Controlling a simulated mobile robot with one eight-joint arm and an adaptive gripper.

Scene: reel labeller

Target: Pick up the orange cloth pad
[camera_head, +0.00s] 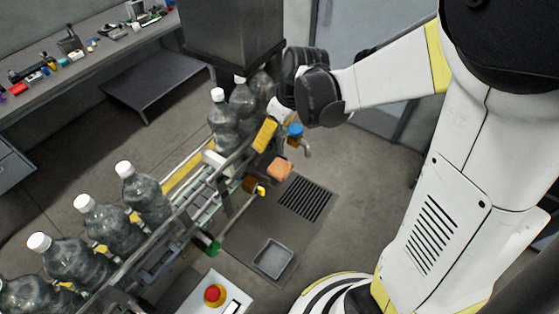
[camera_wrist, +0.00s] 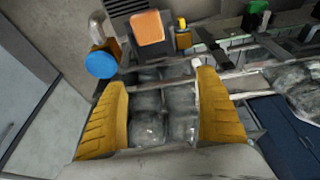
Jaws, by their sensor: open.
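The orange cloth pad (camera_head: 279,169) lies on a small support at the side of the bottle conveyor in the head view. In the wrist view the orange cloth pad (camera_wrist: 147,27) shows at the top, beyond the fingertips. My gripper (camera_wrist: 160,88) is open, with its two yellow fingers spread and nothing between them but bottles seen farther off. In the head view my gripper (camera_head: 266,134) is above the conveyor side, up and left of the pad and apart from it. One finger is mostly hidden there.
A blue knob (camera_head: 296,130) on a tap stands close to the pad; it also shows in the wrist view (camera_wrist: 101,65). Large clear bottles (camera_head: 146,194) line the conveyor (camera_head: 190,212). A red stop button (camera_head: 214,293), floor grate (camera_head: 305,198) and grey tray (camera_head: 273,258) are nearby.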

